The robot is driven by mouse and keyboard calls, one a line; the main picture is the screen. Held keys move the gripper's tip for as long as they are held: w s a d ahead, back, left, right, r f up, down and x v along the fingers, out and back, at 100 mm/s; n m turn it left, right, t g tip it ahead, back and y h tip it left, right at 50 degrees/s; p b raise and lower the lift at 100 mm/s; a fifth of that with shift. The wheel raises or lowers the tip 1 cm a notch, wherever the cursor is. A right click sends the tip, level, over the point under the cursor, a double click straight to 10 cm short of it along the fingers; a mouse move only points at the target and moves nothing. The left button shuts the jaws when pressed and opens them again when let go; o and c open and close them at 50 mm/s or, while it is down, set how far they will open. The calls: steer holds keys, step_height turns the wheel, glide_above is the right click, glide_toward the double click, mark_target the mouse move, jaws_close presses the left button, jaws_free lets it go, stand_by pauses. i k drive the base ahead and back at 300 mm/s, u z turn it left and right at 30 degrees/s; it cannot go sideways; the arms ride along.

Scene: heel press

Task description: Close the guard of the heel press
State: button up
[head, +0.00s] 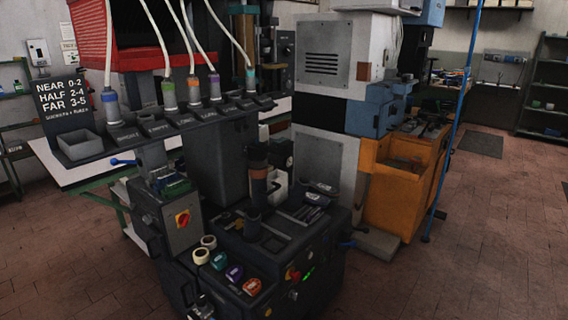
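A dark machine (300,240) stands in the middle foreground and looks like the heel press, though no label on it names it so. A dark upright post with a brown band (258,172) rises from its top. A red and yellow rotary switch (182,218) is on its left box, and a small green light (308,274) glows at the front. My gripper is not recognisable in this view.
Tape rolls (201,255) and coloured rolls (234,272) lie on the machine's front ledge. Behind are a shelf with several hoses, a grey bin (80,145) and a black sign (62,100). An orange cabinet (398,205) and blue pole (456,140) stand right. Floor (490,240) is clear at right.

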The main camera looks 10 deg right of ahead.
mark_target(279, 66)
steer(key=z, duration=0.1)
steer(key=k, duration=0.45)
steer(key=z, duration=0.55)
steer(key=k, duration=0.9)
steer(key=z, duration=0.05)
steer(key=i, duration=0.5)
steer(key=u, duration=0.75)
steer(key=i, duration=0.45)
steer(key=u, duration=0.6)
steer(key=i, duration=0.65)
steer(key=u, duration=0.3)
